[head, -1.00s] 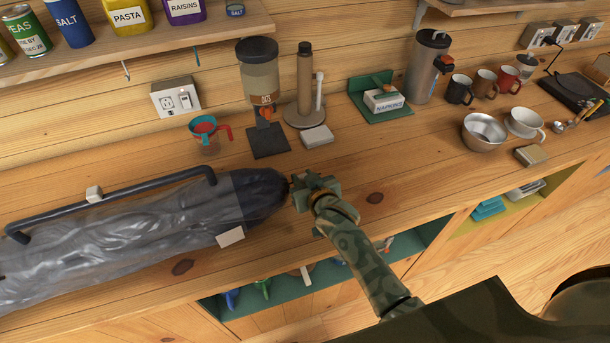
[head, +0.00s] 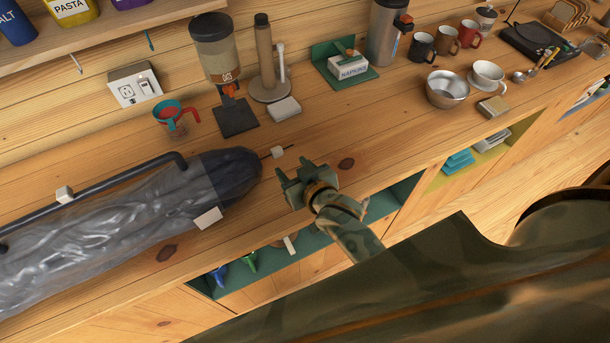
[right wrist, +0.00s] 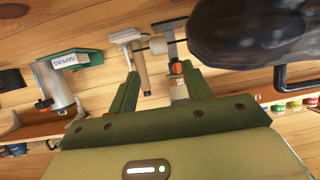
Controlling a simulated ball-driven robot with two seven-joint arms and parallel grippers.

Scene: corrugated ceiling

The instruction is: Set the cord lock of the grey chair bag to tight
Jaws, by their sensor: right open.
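The grey chair bag (head: 110,225) lies on the wooden counter at the left, with its dark rounded end (head: 235,172) pointing right. A thin dark cord comes out of that end and carries a small whitish cord lock (head: 277,152), a short way off the bag. In the right wrist view the bag end (right wrist: 255,30) is at upper right and the cord lock (right wrist: 158,46) is ahead of the fingers, apart from the bag. My right gripper (head: 291,172) is open and empty, just on the near side of the lock; its fingers (right wrist: 160,75) are spread. My left gripper is out of view.
Behind the lock stand a dispenser (head: 220,65), a roll holder (head: 266,60) and a white block (head: 284,108). A metal bowl (head: 447,89) is farther right. Bare counter lies right of my gripper.

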